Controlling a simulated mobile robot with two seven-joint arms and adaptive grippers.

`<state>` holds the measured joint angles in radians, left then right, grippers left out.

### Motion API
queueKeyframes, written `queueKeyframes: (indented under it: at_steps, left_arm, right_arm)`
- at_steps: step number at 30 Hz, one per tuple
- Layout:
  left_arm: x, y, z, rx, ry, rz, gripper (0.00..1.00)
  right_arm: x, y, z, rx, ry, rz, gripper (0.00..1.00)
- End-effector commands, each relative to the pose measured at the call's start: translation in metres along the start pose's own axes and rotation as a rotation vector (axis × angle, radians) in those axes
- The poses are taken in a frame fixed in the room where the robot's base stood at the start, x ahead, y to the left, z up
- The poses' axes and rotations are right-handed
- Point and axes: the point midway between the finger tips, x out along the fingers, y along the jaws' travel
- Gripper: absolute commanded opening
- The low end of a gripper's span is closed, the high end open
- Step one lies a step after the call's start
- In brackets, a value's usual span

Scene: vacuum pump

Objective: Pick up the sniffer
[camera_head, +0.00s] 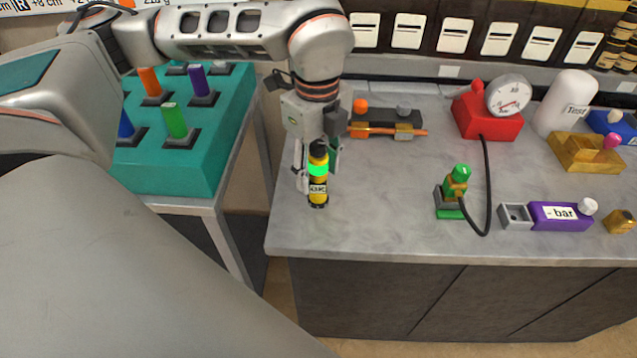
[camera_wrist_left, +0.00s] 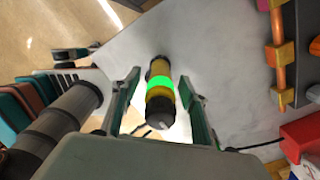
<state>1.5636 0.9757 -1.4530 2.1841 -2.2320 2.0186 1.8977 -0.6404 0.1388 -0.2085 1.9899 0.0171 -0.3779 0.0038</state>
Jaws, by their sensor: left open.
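The sniffer, taken to be the small yellow and black cylinder with a glowing green band and a label (camera_head: 318,180), stands upright near the left end of the grey counter. My left gripper (camera_head: 318,165) is above and around it, pointing down. In the left wrist view the sniffer (camera_wrist_left: 160,92) lies between the two open fingers (camera_wrist_left: 160,105), with visible gaps on both sides. My right gripper is in neither view.
The grey counter (camera_head: 380,215) holds an orange rod fixture (camera_head: 385,131), a red gauge unit (camera_head: 485,115) with a black hose, a green-topped part (camera_head: 456,185) and a purple block (camera_head: 560,216). A teal block (camera_head: 165,170) with coloured pegs stands left. The counter's front middle is clear.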

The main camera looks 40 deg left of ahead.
Motion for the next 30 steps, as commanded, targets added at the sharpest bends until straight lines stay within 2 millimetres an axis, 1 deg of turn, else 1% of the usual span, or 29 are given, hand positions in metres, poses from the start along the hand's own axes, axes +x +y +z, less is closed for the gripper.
queueKeyframes:
  at_steps: [1,6,9,15,17,18,20,21,30]
  left_arm:
    - [0.010,0.000,0.000,0.001,0.000,0.005,0.44]
    - [0.029,0.000,0.000,0.000,0.000,0.003,0.44]
    - [0.033,-0.001,0.000,0.000,0.000,0.001,0.44]
    - [0.033,-0.001,0.000,0.000,0.000,0.000,0.44]
    - [0.033,-0.001,0.000,0.000,0.000,0.000,0.28]
    - [0.033,-0.001,0.000,0.000,0.000,0.000,0.18]
    - [0.033,-0.001,0.000,0.000,0.000,0.001,0.02]
    - [0.033,-0.001,0.000,0.000,0.000,0.001,0.00]
    - [0.031,-0.001,0.000,0.000,0.000,-0.001,0.00]
  right_arm:
    - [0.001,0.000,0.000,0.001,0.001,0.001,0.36]
    - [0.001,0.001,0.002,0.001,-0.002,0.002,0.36]
    - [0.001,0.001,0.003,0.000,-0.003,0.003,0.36]
    - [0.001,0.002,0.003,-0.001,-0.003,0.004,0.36]
    - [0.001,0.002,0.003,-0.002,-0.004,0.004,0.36]
    - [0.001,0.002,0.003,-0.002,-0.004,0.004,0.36]
    - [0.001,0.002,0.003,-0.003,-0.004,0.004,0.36]
    - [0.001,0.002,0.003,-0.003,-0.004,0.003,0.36]
    - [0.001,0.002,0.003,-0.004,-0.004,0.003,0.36]
